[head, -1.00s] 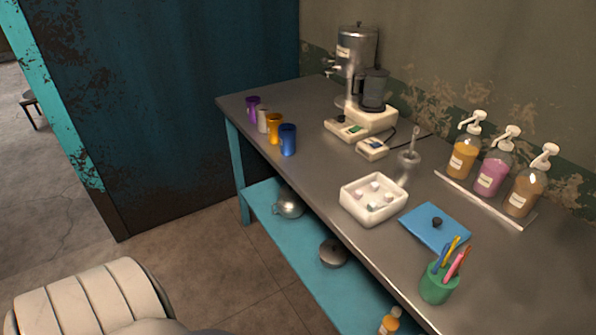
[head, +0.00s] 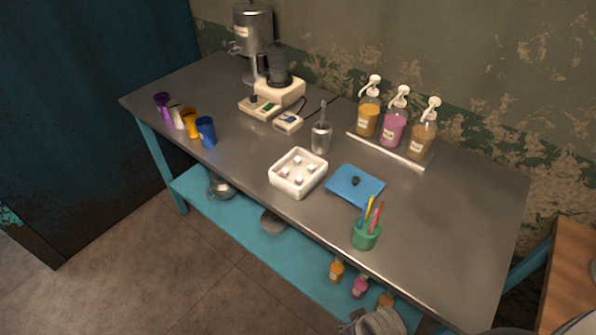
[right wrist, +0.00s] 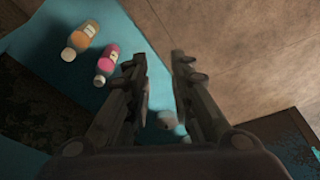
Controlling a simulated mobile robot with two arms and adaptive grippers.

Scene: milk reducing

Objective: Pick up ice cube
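Several small pale ice cubes (head: 297,180) lie in a white square tray (head: 284,187) near the front edge of the metal table, in the head view. A blue lid (head: 342,190) with a dark knob lies flat just right of the tray. My right gripper (right wrist: 161,58) is open and empty in the right wrist view, its two fingers apart. It points down past the lower shelf and floor, away from the tray. The tray and the cubes are not in the right wrist view. My left gripper is not in view.
A metal cup with tongs or a utensil (head: 321,138) stands behind the tray. A green pen cup (head: 366,238) stands front right, pump bottles (head: 393,129) behind, a blender (head: 279,85) and coloured cups (head: 206,131) to the left. Bottles (right wrist: 84,38) stand on the lower shelf.

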